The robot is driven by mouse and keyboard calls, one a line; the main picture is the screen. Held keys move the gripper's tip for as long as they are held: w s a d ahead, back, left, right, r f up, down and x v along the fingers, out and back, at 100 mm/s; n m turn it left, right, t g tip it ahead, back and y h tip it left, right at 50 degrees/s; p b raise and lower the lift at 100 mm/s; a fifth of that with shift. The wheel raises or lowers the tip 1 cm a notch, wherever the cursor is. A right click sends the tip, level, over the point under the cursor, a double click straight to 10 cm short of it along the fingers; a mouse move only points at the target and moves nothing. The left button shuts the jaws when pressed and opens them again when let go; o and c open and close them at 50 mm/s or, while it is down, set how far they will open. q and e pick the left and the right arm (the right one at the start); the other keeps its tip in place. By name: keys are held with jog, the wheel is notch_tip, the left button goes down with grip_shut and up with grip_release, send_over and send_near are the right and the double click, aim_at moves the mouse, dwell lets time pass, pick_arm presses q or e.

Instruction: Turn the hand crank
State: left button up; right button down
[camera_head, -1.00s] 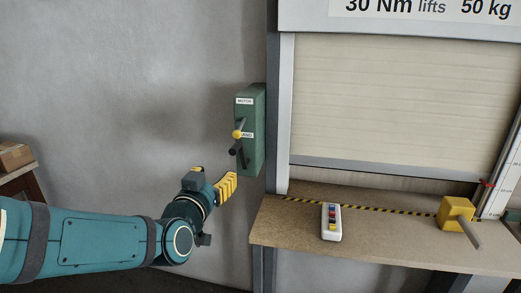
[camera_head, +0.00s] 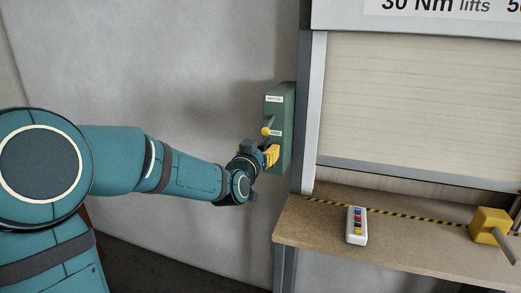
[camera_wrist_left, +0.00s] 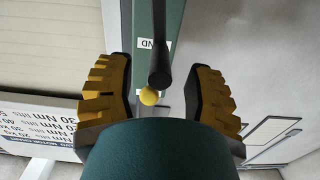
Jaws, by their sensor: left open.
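A green box (camera_head: 280,125) labelled MOTOR and HAND is fixed to the wall beside the shutter frame. A lever with a yellow ball (camera_head: 266,131) sticks out of its face. My open left gripper (camera_head: 270,155) is at the lower part of the box, just below the ball. In the left wrist view, a dark rounded rod (camera_wrist_left: 160,62) and the yellow ball (camera_wrist_left: 149,97) both show between the spread yellow fingers, with no clear contact. Which part is the hand crank I cannot tell for sure. My right gripper is out of view.
A wooden bench (camera_head: 400,235) stands below the shutter (camera_head: 420,110), right of the box. On it are a white button pendant (camera_head: 357,225) and a yellow block (camera_head: 490,224) with a grey bar. The grey wall (camera_head: 150,70) left of the box is clear.

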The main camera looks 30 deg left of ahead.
pick_arm(q)
jog(key=shift+w, duration=0.1)
jog(key=shift+c, duration=0.3)
grip_shut()
